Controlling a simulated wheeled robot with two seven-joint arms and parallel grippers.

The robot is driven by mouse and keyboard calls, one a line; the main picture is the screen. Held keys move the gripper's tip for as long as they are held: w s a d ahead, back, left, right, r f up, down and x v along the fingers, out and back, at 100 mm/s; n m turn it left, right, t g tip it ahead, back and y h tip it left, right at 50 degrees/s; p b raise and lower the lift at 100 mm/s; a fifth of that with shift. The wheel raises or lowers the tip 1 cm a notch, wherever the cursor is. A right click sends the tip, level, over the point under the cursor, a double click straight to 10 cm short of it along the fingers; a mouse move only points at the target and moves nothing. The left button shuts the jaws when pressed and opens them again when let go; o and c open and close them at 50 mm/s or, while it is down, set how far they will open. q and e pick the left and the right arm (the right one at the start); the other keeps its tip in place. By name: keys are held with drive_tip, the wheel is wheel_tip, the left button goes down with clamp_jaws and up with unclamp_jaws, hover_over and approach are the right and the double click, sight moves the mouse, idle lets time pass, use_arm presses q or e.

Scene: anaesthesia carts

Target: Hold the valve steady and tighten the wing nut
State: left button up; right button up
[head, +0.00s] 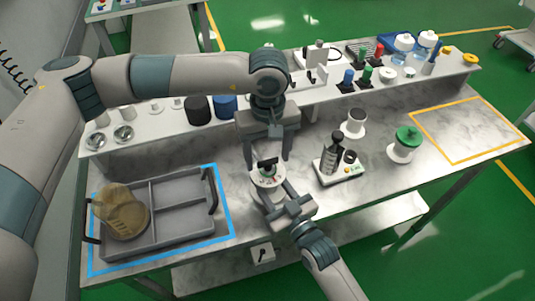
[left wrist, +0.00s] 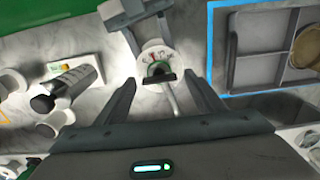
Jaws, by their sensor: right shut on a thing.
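The valve (head: 268,180) is a round whitish body with small coloured marks, standing on the marble worktop at the centre. It also shows in the left wrist view (left wrist: 150,50), with a pale rod running from it. A dark bar-shaped piece on top (head: 268,163) appears to be the wing nut. My right gripper (head: 275,195) is shut on the valve from the front. My left gripper (head: 268,156) points down above the valve, its fingers apart. In the left wrist view the open fingers (left wrist: 160,78) lie either side of the dark bar, with visible gaps.
A grey divided tray (head: 183,191) with a tan item (head: 121,214) stands left inside a blue outline. A device with a dark cylinder (head: 338,168) and a green-topped spool (head: 405,145) stand right. A raised shelf (head: 330,88) holds bottles behind. The yellow-outlined area (head: 468,130) is clear.

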sight(268, 160)
use_arm(q)
wheel_tip(268, 160, up, 12)
idle(0.8)
use_arm(e)
drive_tip(key=o, duration=1.6)
drive_tip(key=shift+c, duration=0.2)
drive_tip(key=v, duration=1.2)
drive_tip(key=shift+f, duration=0.1)
